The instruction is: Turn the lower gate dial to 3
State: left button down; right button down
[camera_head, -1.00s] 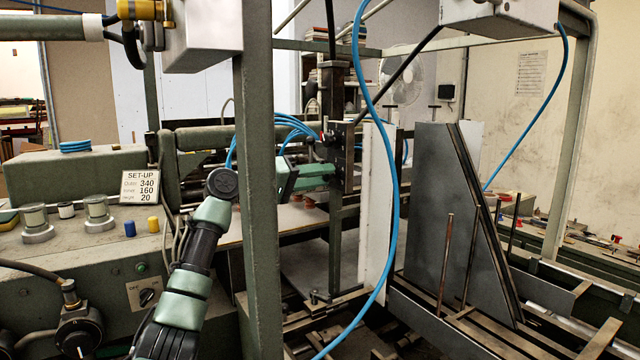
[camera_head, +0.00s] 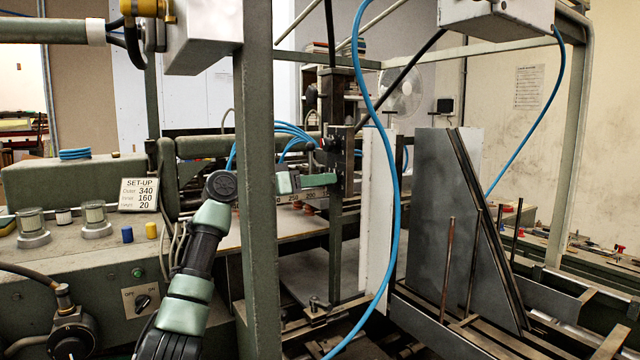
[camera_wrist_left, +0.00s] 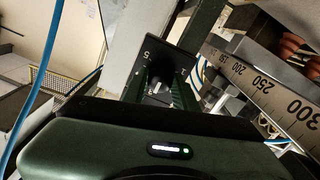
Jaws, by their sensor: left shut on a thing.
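My left gripper (camera_head: 328,179) is at the dark upright gate post (camera_head: 342,220) in the head view, its fingers reaching to the right against a dark plate there. In the left wrist view, a dark dial plate (camera_wrist_left: 160,56) with a light "5" on its edge faces me. My left gripper (camera_wrist_left: 158,88) is shut on the lower gate dial (camera_wrist_left: 157,86), a small dark knob on this plate. The knob's pointer and most of its scale are hidden, so I cannot read its setting. My right gripper is not in view.
A green frame post (camera_head: 257,200) stands in front of my left arm. A blue hose (camera_head: 392,180) hangs right of the gate. A ruler (camera_wrist_left: 262,85) runs beside the dial in the wrist view. The set-up card (camera_head: 138,194) reads 340, 160, 20.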

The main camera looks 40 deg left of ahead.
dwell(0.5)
pick_arm(q)
jog(key=c, duration=1.1)
grip_release()
jog(key=b+v, duration=0.3)
jog(key=v, duration=0.4)
jog(key=shift+s, duration=0.35)
jog(key=shift+a, duration=0.15)
